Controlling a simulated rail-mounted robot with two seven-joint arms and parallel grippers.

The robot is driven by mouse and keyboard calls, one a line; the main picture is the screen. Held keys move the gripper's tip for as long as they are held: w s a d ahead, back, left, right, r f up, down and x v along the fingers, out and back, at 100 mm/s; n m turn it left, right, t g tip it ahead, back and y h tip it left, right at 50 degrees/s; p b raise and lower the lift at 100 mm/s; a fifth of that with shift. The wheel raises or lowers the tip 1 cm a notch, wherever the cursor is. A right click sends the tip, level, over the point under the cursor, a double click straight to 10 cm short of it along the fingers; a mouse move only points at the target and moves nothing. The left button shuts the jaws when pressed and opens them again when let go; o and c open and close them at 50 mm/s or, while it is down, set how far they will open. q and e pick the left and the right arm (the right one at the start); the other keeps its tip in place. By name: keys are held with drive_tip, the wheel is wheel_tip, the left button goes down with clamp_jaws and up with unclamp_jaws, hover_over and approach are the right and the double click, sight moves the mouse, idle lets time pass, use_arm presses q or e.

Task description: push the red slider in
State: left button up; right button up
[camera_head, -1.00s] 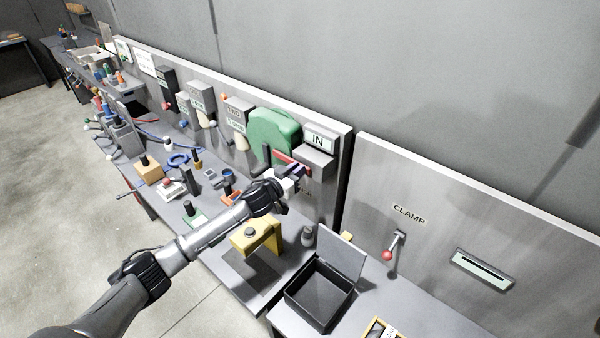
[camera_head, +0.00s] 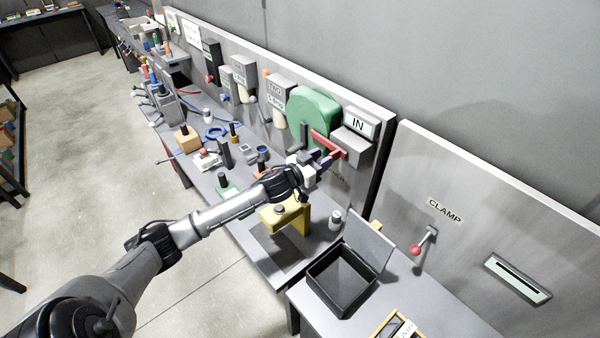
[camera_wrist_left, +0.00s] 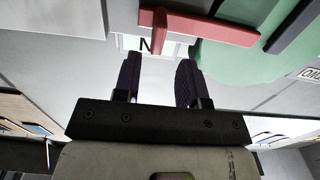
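The red slider (camera_head: 328,143) is a red bar with a short tab, beside the grey box with the IN sign (camera_head: 358,125) on the back panel. In the left wrist view the red slider (camera_wrist_left: 215,30) crosses the top, its tab pointing down just beyond the fingertips. My left gripper (camera_head: 322,160) is just in front of and below the slider in the head view. In the wrist view my left gripper (camera_wrist_left: 158,65) has its two dark fingers apart with nothing between them. I cannot tell whether a finger touches the tab. My right gripper is not in view.
A green rounded housing (camera_head: 314,108) stands left of the slider. A yellow block (camera_head: 286,217) is below my forearm. An open black box (camera_head: 342,280) and a red-knobbed clamp lever (camera_head: 418,247) are to the right. Several fixtures crowd the bench at left.

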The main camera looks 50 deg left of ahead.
use_arm(q)
drive_tip(key=s+b, duration=0.1)
drive_tip(key=s, duration=0.8)
drive_tip(key=shift+b, duration=0.35)
drive_tip(key=shift+d, duration=0.1)
drive_tip(key=s+a+f+m+g+y, duration=0.1)
drive_tip(key=s+f+m+g+y, duration=0.2)
drive_tip(key=s+f+g+y, duration=0.3)
drive_tip(key=s+d+f+g+h+p, duration=0.2)
drive_tip(key=s+d+g+h+p, duration=0.1)
drive_tip(key=s+d, duration=0.9)
drive_tip(key=s+d+f+g+h+p, duration=0.3)
drive_tip(key=s+d+g+p, duration=0.2)
drive_tip(key=s+d, duration=0.7)
drive_tip(key=shift+s+d+n+h+p, duration=0.2)
drive_tip(key=shift+d+n+h+p, duration=0.15)
drive_tip(key=shift+d+p, duration=0.5)
